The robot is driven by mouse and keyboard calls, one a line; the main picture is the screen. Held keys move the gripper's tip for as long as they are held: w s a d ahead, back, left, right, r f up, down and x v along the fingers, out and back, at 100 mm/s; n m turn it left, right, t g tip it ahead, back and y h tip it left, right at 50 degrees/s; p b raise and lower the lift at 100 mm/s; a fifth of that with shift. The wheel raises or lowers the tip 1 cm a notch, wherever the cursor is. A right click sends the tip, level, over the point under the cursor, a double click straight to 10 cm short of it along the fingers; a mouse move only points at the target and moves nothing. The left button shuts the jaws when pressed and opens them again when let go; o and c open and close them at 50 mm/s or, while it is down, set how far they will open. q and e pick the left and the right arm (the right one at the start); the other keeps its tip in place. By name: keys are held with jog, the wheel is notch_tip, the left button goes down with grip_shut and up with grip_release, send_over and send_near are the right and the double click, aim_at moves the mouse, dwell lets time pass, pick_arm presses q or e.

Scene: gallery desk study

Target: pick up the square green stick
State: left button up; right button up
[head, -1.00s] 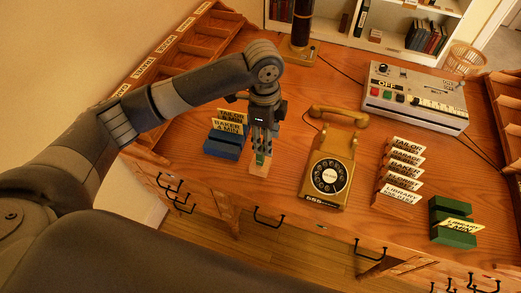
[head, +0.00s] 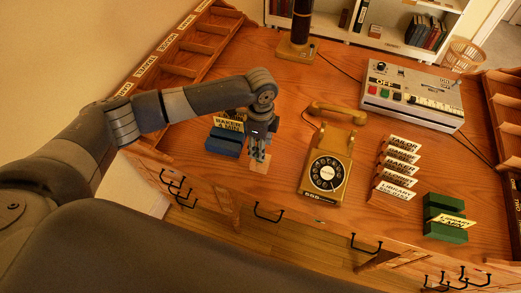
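My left gripper (head: 258,154) points down over a small pale wooden block (head: 259,167) near the front edge of the desk, left of the telephone. Its fingers are low, just above or around the top of the block. The square green stick does not show clearly now; the fingers seem to cover it. Whether the fingers are closed on it is too small to tell. My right gripper is not in view.
A blue card holder (head: 223,143) stands close left of the gripper. A yellow rotary telephone (head: 337,143) stands to its right. Further right are a wooden card rack (head: 385,199), a green card holder (head: 446,204) and a grey control box (head: 414,95).

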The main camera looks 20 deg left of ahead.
pick_arm(q)
jog(key=shift+f, duration=0.45)
jog(key=shift+c, duration=0.6)
grip_shut()
jog(key=shift+r, duration=0.15)
